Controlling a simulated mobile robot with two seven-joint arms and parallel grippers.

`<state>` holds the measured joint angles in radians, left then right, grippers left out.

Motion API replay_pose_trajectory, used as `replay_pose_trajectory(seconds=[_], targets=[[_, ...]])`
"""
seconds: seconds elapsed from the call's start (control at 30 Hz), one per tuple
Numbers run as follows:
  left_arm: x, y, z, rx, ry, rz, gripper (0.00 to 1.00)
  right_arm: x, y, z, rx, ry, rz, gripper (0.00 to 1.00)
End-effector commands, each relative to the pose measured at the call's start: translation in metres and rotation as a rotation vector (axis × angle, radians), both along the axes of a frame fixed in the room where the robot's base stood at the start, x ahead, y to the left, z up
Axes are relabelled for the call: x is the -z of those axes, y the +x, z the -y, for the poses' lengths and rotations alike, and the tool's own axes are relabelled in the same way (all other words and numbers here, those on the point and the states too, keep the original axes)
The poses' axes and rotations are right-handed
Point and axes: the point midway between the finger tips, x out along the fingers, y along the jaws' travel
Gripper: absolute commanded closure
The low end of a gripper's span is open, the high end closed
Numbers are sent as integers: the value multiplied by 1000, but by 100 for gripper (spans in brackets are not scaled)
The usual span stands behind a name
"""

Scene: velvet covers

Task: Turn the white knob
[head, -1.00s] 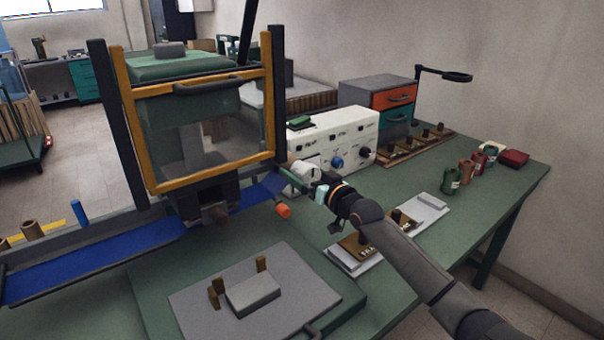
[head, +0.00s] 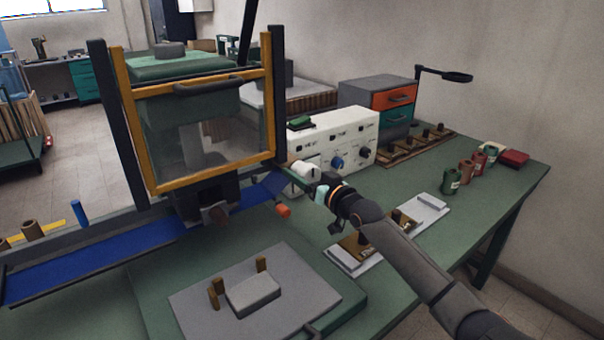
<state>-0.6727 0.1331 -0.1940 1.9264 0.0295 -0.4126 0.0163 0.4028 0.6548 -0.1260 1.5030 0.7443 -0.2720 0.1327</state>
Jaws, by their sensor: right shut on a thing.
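My right gripper (head: 303,177) reaches in from the lower right and is shut on the white knob. A blue knob (head: 337,163) and a black knob (head: 365,153) sit further right on the same panel. My left gripper is not in view.
The yellow-framed guard (head: 144,136) stands close left of my right gripper. An orange knob (head: 283,211) is just below it. A plate with brass pieces (head: 353,246) lies under my right arm. Red and green cans (head: 465,172) stand at the right.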

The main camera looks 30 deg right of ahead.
Motion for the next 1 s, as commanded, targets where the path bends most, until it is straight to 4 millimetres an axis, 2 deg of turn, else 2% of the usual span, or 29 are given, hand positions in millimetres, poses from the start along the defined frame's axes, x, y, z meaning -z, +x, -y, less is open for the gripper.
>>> replay_pose_trajectory(seconds=[0.37, 1.0], targets=[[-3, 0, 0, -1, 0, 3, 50, 0, 0, 1, 0, -128, 9, 82], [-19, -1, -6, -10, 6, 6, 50, -1, 0, 2, -2, -708, 54, 82]])
